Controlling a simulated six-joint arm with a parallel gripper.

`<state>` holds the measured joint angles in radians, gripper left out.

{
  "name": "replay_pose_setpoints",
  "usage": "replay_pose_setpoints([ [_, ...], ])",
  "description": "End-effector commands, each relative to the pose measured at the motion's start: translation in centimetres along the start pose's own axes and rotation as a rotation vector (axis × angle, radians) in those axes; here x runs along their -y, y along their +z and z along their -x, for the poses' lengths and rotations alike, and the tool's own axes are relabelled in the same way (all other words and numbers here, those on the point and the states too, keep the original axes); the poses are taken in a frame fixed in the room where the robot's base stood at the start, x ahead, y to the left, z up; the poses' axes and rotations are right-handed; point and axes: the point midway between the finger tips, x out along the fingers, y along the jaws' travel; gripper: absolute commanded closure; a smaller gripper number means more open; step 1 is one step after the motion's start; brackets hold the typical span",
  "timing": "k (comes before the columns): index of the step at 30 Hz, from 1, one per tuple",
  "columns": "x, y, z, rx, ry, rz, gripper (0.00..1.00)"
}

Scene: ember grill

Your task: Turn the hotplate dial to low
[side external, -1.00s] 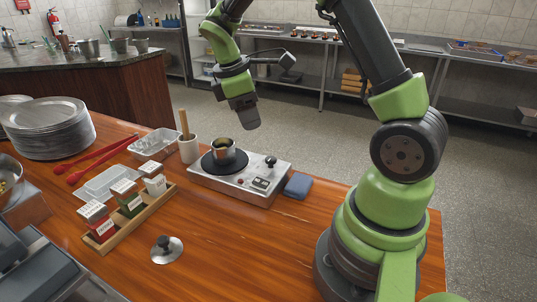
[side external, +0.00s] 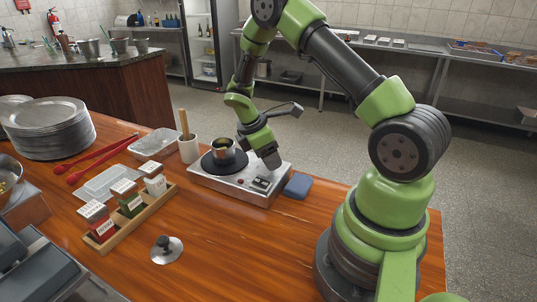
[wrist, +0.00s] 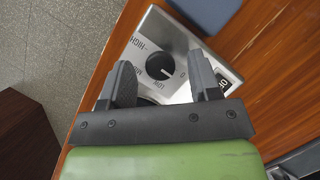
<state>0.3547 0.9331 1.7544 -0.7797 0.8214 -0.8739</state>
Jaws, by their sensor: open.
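The hotplate (side external: 215,187) is a silver box on the wooden table, with a round dark plate and a small pot (side external: 223,151) on it. In the wrist view its black dial (wrist: 159,65) has a white mark pointing toward the 0 label. HIGH, MED and LOW are printed around the dial, with LOW just below it. My gripper (side external: 273,161) is open above the dial end of the hotplate and hides the dial in the side view. In the wrist view, the fingers of my gripper (wrist: 160,70) stand on either side of the dial, apart from it, with nothing between them.
A blue block (side external: 297,186) lies right of the hotplate; a white crock (side external: 189,150) stands left of it. A spice rack (side external: 135,222) and a lid (side external: 167,251) are nearer the camera. The table front of the hotplate is clear.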

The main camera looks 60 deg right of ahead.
Motion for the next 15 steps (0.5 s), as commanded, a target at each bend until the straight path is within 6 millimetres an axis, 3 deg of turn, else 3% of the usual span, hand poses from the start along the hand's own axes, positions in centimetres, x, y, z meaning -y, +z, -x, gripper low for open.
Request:
replay_pose_setpoints([
  [8,0.00,-0.01,-0.14,0.000,0.000,0.001,0.46],
  [14,0.00,-0.01,-0.11,0.000,0.000,0.000,0.92],
  [15,0.00,-0.01,-0.11,0.000,0.000,0.000,0.92],
])
